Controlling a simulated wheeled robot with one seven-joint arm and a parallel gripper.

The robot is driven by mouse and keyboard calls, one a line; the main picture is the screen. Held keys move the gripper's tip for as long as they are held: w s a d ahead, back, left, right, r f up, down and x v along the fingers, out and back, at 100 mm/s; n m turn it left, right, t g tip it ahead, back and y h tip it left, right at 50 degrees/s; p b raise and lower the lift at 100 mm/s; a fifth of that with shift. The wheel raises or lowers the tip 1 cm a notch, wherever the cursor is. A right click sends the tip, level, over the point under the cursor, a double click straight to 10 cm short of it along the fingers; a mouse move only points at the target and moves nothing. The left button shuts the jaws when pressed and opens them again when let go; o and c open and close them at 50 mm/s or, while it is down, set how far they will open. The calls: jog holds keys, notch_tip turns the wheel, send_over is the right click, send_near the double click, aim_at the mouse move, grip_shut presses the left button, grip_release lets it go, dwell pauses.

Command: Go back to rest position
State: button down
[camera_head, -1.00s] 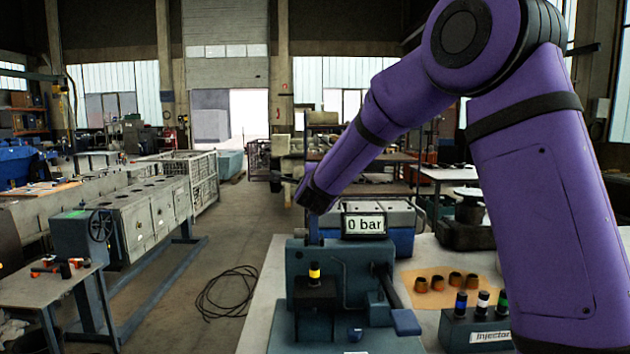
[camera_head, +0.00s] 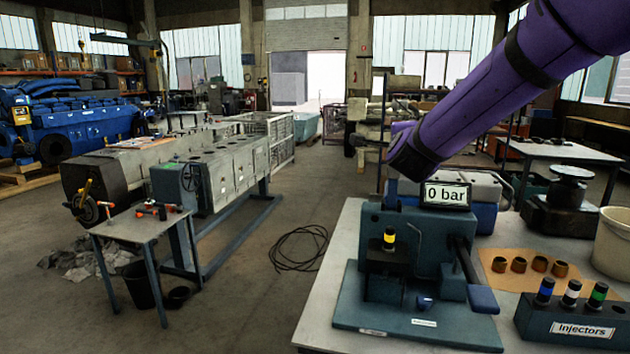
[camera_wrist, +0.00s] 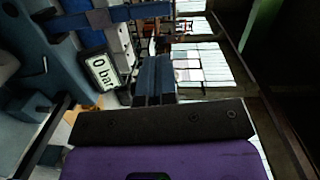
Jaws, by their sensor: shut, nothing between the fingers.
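My gripper (camera_wrist: 154,62) shows in the wrist view as two slim blue fingers side by side, closed with nothing between them. The dark palm plate and purple wrist lie just below them. In the head view my purple arm reaches in from the upper right, and its end hangs just above and behind the blue-green test stand (camera_head: 412,236). The fingers cannot be made out clearly there. The "0 bar" display (camera_head: 446,194) stands on the test stand, close to the arm's end. It also shows in the wrist view (camera_wrist: 104,72), left of the fingers.
A yellow-banded injector (camera_head: 389,239) stands upright in the test stand. The injector rack (camera_head: 572,319) holds three more at the right. Several brown rings lie on a tan mat (camera_head: 500,278). A white bucket (camera_head: 612,245) stands at the right edge. Open floor lies left of the bench.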

jog(key=s+d+f+n+g+y, duration=0.1)
jog(key=s+n+g, duration=0.3)
jog(key=s, duration=0.9)
jog(key=s+d+f+n+g+y, duration=0.1)
jog(key=s+d+f+n+g, duration=0.1)
jog(key=s+n, duration=0.7)
jog(key=s+d+f+n+g+y, duration=0.2)
jog(key=s+n+g, duration=0.3)
jog(key=s, duration=1.2)
jog(key=shift+d+f+n+g, duration=0.25)
jog(key=shift+d+n+g, duration=0.15)
jog(key=shift+n, duration=0.4)
